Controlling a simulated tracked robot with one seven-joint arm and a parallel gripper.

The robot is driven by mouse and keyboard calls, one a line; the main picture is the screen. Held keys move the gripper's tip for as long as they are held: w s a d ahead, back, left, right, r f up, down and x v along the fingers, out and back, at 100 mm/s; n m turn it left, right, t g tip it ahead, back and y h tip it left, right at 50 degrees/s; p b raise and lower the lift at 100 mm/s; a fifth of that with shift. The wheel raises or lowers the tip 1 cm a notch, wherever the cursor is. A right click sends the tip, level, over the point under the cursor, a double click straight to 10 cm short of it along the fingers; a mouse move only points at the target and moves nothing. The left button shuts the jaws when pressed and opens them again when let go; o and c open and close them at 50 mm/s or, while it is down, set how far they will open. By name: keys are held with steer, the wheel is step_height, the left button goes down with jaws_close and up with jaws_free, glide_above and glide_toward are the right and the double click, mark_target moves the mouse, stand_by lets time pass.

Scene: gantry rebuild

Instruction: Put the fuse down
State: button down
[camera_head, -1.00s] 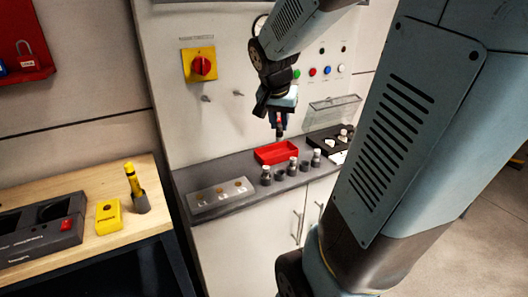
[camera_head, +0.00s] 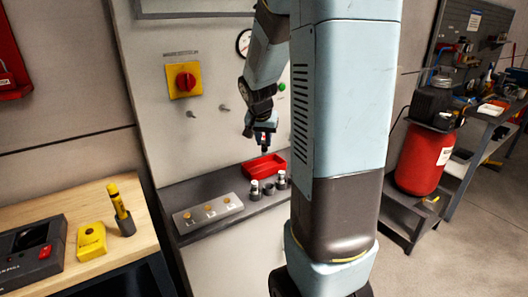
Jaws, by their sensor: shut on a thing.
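My gripper (camera_head: 263,140) points down above the counter, just over the red tray (camera_head: 245,170). It is shut on the fuse (camera_head: 264,137), of which only a small pale and reddish bit shows between the fingers. The fuse is held clear of the tray, in the air. Its lower end and exact tilt are too small to tell.
Small grey-and-white cylinders (camera_head: 254,188) stand in front of the red tray. A pale plate with several brass discs (camera_head: 208,211) lies to their left. My arm hides the counter's right part. A yellow panel with a red rotary switch (camera_head: 186,82) is on the wall.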

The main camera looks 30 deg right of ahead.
mark_target(264, 153)
steer(key=shift+w+d+f, duration=0.3)
steer(key=shift+w+f, duration=0.15)
steer(key=shift+f, duration=0.2)
steer(key=shift+w+d+f, duration=0.25)
steer(key=shift+w+f, duration=0.2)
steer(key=shift+f, duration=0.2)
steer(key=shift+w+f, duration=0.15)
steer(key=shift+f, duration=1.5)
steer(key=shift+d+f, duration=0.1)
steer(key=shift+f, duration=0.5)
steer(key=c, duration=1)
jaws_free()
steer(key=v, duration=1.3)
steer(key=s+a+r+n+t+y, duration=0.1)
steer(key=s+a+r+n, duration=0.3)
steer(key=s+a, duration=0.3)
steer(key=s+a+r+n+t+y, duration=0.1)
steer(key=s+a+r+n+y, duration=0.1)
steer(key=s+a, duration=0.6)
steer(key=s+r+n, duration=0.1)
steer(key=s+n, duration=0.1)
steer(key=s, duration=0.4)
steer(key=shift+s+r+n, duration=0.3)
steer(key=shift+s+r, duration=0.1)
